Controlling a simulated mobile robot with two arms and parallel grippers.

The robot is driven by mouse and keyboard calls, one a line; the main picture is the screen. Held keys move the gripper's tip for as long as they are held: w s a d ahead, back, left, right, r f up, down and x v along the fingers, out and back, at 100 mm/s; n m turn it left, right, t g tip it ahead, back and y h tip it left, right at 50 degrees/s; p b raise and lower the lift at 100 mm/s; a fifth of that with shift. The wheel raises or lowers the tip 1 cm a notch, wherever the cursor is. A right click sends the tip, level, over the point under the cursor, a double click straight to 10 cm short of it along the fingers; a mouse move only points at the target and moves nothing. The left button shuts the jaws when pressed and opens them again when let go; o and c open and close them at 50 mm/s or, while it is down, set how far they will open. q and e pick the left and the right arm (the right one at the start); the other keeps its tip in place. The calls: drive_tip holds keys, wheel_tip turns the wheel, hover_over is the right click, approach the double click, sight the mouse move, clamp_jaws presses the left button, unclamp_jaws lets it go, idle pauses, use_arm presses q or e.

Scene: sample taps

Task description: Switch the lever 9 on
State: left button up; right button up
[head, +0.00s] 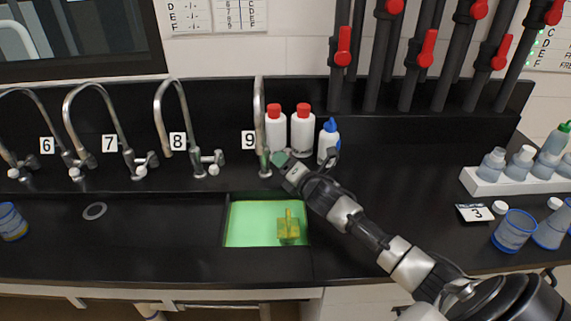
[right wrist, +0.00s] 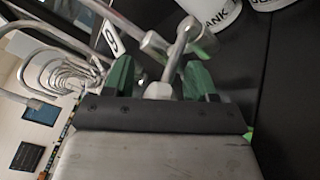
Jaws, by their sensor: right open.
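Tap 9, a tall metal gooseneck (head: 259,100), stands at the back of the black bench beside the label 9 (head: 248,140). My right gripper (head: 272,161) is at its base, over its right side, and hides most of the lever there. In the right wrist view, the green fingers of my right gripper (right wrist: 158,74) are apart. A metal lever with a pale end (right wrist: 178,58) lies between them. I cannot tell whether the fingers touch it. My left gripper is not in view.
Taps 8 (head: 182,110), 7 (head: 102,120) and 6 stand to the left. Two white red-capped bottles (head: 302,132) and a blue-capped bottle (head: 328,140) stand close behind my right gripper. A green-bottomed sink (head: 252,225) holds a yellow object. Dark pipes with red valves (head: 426,48) rise at back right.

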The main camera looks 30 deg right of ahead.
drive_tip(key=shift+c, duration=0.2)
clamp_jaws()
